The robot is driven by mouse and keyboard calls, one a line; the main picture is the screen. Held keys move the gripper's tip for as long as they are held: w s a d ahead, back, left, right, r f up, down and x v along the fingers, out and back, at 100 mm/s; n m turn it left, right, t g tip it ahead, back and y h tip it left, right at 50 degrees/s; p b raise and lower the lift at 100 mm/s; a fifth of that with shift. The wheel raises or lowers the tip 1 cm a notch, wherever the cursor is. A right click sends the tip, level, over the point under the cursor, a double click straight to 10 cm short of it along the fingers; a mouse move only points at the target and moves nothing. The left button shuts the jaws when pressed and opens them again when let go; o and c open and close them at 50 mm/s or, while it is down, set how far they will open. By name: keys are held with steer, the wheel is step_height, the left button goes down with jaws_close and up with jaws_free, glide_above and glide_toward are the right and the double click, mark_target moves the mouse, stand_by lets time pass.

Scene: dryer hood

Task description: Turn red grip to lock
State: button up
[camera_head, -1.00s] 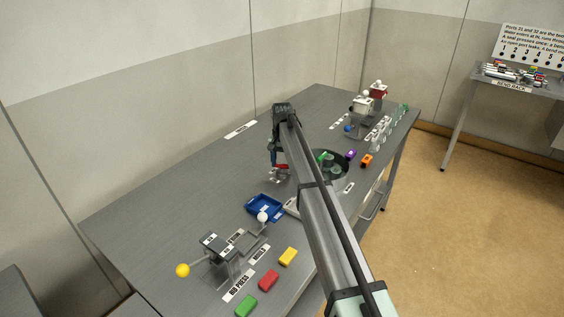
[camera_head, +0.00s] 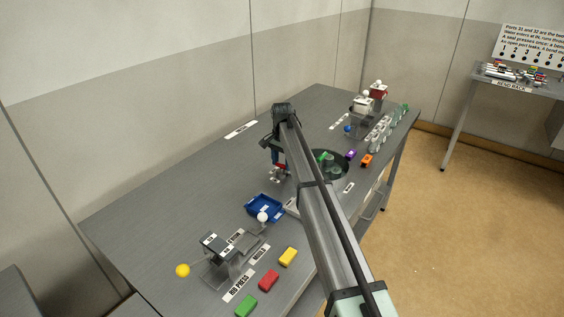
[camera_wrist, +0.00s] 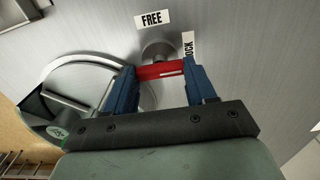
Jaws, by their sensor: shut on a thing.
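The red grip (camera_wrist: 154,71) is a short bar with a white mark, on a round grey hub (camera_wrist: 158,49) on the table. In the wrist view it lies between the blue fingers of my gripper (camera_wrist: 162,72), which is shut on it. A FREE label (camera_wrist: 153,19) is above the hub. A LOCK label (camera_wrist: 189,46) is to its right, partly hidden by a finger. In the head view my gripper (camera_head: 277,173) is low over the table, with a little of the red grip (camera_head: 281,166) showing; my arm hides much there.
A round dark green dish (camera_head: 332,166) stands right beside my arm and a blue tray (camera_head: 264,207) in front. A press with a yellow knob (camera_head: 183,270) and coloured blocks (camera_head: 269,280) are at the near end.

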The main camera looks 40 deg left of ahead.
steer(key=o, duration=1)
steer(key=shift+o, duration=0.2)
steer(key=shift+d, duration=0.15)
steer(key=shift+n, duration=0.3)
